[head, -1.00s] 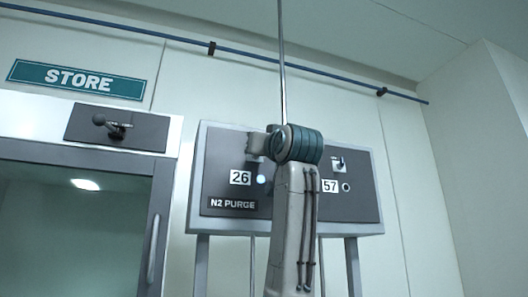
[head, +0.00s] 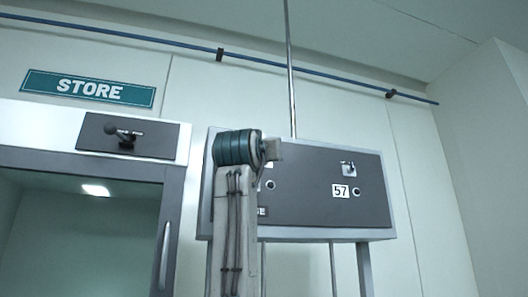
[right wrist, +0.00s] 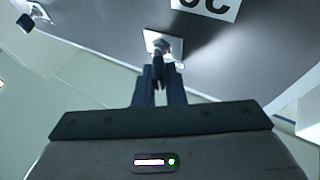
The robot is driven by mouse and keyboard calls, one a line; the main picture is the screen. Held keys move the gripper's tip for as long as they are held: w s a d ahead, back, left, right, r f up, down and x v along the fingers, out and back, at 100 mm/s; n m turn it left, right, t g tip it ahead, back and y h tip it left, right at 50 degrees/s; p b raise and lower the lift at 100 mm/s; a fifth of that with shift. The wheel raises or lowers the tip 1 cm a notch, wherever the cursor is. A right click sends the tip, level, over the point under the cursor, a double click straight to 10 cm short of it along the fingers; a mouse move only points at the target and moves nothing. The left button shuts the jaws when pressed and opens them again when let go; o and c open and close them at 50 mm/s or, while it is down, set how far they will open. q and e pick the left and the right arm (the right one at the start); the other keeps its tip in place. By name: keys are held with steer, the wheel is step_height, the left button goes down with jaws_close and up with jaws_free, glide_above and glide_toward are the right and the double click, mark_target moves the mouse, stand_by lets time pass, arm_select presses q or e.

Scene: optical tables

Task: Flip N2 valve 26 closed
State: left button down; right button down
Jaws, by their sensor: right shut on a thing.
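In the right wrist view, the fingers of my right gripper (right wrist: 158,88) are shut on the small lever of valve 26 (right wrist: 161,42). The label 26 (right wrist: 207,6) beside it is upside down and cut off by the frame edge. The indicator by valve 26 (head: 270,185) looks dark. My left gripper is not in view.
Valve 57 (head: 348,168), with its label (head: 340,191) and dark indicator, is to the right on the same panel. It also shows at the upper left in the right wrist view (right wrist: 37,12). A STORE door frame (head: 172,215) stands left.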

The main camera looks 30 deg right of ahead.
stand_by(0.3)
steer(key=c, duration=1.5)
jaws_free()
steer(key=shift+a, duration=0.1)
steer(key=b+v, duration=0.6)
steer(key=v, duration=0.4)
steer(key=shift+s+a+b, duration=0.25)
steer(key=shift+a+b, duration=0.05)
steer(key=shift+b, duration=0.05)
steer(key=shift+f, duration=0.15)
